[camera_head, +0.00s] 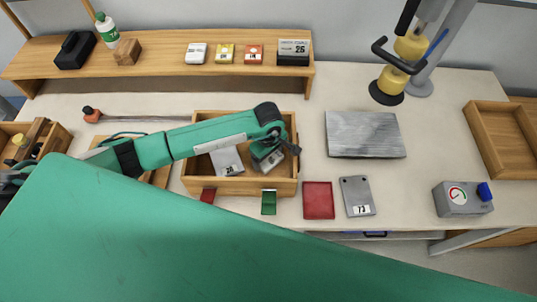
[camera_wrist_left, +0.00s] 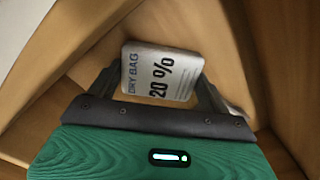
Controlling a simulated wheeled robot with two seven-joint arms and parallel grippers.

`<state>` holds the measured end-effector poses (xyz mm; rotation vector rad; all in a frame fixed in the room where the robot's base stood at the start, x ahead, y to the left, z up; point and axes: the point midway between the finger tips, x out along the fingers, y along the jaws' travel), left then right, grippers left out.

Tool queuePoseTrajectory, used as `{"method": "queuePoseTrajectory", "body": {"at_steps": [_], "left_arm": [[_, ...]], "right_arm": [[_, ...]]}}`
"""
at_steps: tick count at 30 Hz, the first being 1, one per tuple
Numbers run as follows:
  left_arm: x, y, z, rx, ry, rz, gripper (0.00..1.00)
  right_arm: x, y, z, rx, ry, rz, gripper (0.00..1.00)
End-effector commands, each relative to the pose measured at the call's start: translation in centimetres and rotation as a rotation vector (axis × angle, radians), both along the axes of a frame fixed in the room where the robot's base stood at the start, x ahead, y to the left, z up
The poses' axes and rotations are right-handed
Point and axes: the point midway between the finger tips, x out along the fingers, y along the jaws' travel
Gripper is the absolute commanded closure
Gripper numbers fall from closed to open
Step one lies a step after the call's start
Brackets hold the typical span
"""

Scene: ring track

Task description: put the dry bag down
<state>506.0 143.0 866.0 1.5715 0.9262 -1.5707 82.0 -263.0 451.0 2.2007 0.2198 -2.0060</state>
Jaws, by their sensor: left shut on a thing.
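The dry bag (camera_wrist_left: 162,72) is a pale packet marked "DRY BAG 20 %", between the fingers of my left gripper (camera_wrist_left: 160,88) in the left wrist view. In the head view my left gripper (camera_head: 270,150) is over the right half of a wooden box (camera_head: 240,187), shut on the dry bag (camera_head: 266,163), which is partly hidden by the gripper. The bag is inside the box's walls; I cannot tell whether it touches the floor. My right gripper is not in view.
A red tray (camera_head: 318,200), a grey numbered plate (camera_head: 357,196) and a metal slab (camera_head: 365,135) lie to the right. A gauge box (camera_head: 462,199) stands farther right. A shelf (camera_head: 170,70) runs behind.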

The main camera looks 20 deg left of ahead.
Motion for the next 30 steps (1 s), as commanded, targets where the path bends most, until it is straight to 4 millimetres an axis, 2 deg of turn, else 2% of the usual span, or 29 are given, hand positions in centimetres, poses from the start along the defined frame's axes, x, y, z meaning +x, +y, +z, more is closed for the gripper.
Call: {"method": "queuePoseTrajectory", "body": {"at_steps": [1,3,4,13,15,20,24,30], "left_arm": [[0.0,0.0,-0.1,0.000,0.000,0.000,0.15],[0.0,0.0,-0.1,0.000,0.000,0.000,0.01],[0.0,0.0,-0.1,0.000,0.000,0.000,0.00],[0.0,0.0,0.3,-0.001,0.000,0.000,0.00],[0.1,0.0,0.8,-0.002,-0.003,0.000,0.00],[0.2,0.0,3.7,-0.002,-0.007,-0.002,0.00],[0.2,0.0,6.9,0.000,-0.007,-0.002,0.00],[0.1,0.0,10.5,-0.001,-0.004,-0.002,0.00]], "right_arm": [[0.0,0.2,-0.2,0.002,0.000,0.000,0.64],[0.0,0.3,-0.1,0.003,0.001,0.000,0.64],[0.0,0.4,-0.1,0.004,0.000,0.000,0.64],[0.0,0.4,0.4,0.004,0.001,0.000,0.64],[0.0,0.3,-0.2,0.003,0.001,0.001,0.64],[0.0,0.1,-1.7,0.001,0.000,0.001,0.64],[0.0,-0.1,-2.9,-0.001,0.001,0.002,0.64],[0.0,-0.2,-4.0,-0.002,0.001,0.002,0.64]]}}
